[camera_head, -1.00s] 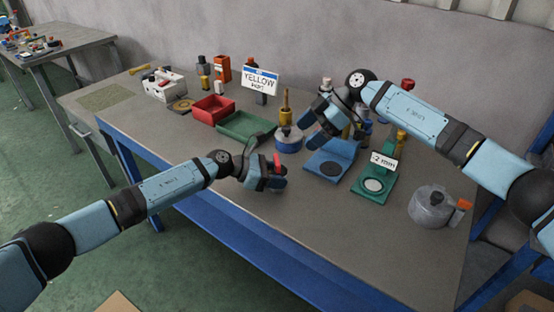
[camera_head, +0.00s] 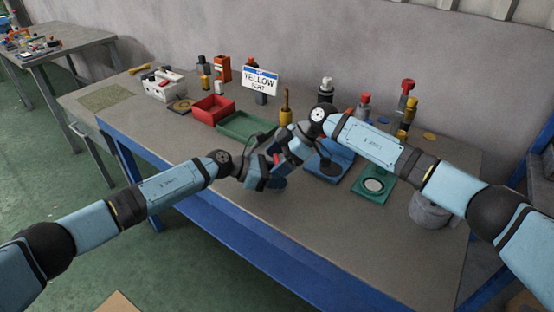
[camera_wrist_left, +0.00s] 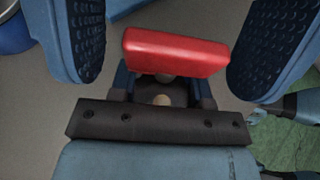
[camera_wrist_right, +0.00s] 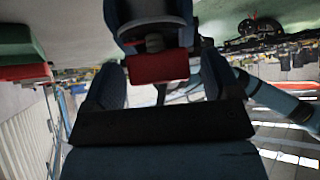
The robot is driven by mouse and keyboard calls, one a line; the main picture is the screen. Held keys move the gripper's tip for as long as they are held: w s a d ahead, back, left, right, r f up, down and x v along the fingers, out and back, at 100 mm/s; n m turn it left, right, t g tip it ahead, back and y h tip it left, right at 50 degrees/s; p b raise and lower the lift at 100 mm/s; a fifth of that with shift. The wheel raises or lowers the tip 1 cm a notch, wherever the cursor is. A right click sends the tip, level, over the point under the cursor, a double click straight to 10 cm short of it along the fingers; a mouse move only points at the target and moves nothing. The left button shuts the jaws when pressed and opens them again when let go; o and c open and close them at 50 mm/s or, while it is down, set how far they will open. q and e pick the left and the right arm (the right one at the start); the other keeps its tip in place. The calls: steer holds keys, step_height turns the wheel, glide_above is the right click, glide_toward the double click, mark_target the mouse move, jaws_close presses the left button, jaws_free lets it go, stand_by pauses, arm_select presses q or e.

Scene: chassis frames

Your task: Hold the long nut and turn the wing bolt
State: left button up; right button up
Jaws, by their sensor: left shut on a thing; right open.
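The red wing of the wing bolt (camera_head: 276,160) shows between my two grippers in the head view. In the left wrist view it is a red bar (camera_wrist_left: 175,53) across my left fingers. My left gripper (camera_head: 266,180) is shut below the wing, on what appears to be the long nut, mostly hidden by the fingers and the wing. My right gripper (camera_head: 283,153) is open, and its ridged fingers stand on either side of the red bar in the left wrist view. In the right wrist view the red bar (camera_wrist_right: 158,68) lies between the right fingers, apparently without contact.
A blue fixture (camera_head: 340,151) and a green fixture (camera_head: 372,196) stand right of the grippers. A red tray (camera_head: 213,108) and a green tray (camera_head: 240,126) lie behind left, near a YELLOW sign (camera_head: 260,80). A grey pot (camera_head: 428,212) is partly behind my right arm. The front table strip is clear.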

steer(key=c, duration=0.9)
steer(key=shift+n+g+h, duration=0.3)
steer(key=shift+n+g, duration=0.8)
steer(key=shift+n, duration=0.3)
steer(key=shift+c, duration=0.2)
steer(key=shift+n+g, duration=0.5)
steer(key=shift+n, duration=0.3)
steer(key=o, duration=0.9)
steer(key=shift+o, duration=0.2)
